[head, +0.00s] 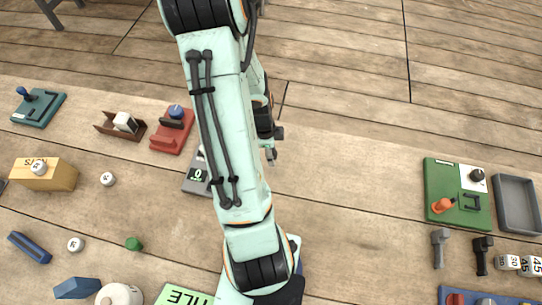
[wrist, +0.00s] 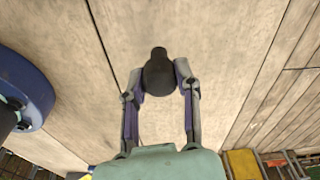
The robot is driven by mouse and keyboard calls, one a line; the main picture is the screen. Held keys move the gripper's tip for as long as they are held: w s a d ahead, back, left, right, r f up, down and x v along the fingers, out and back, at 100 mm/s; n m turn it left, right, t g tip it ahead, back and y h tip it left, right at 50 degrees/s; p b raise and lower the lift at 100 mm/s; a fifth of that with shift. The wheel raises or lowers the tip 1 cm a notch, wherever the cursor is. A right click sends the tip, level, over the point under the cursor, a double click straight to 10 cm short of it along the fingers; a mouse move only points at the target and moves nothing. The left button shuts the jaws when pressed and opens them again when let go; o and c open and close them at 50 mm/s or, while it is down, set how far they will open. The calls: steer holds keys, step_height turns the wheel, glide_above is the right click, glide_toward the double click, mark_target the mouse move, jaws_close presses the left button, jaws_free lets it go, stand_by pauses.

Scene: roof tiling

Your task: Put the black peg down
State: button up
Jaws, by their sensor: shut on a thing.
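In the wrist view my gripper (wrist: 161,84) is shut on a black peg (wrist: 159,70). The peg has a rounded body with a narrower knob at its far end. It sits between the two fingertips, over plain wooden planks. I cannot tell whether it touches the wood. In the head view my arm covers the middle of the table, and part of my gripper (head: 270,145) shows just right of the arm; the peg cannot be made out clearly there.
A green board (head: 433,190) with an orange piece and a dark knob lies at right, beside a grey tray (head: 518,204). Two hammer-like tools (head: 440,250) lie below. A red block (head: 168,143) and wooden box (head: 62,176) are at left. Bare planks lie right of my arm.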

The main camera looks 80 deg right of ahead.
steer(key=shift+f, duration=1.25)
steer(key=shift+f, duration=0.1)
steer(key=o, duration=0.8)
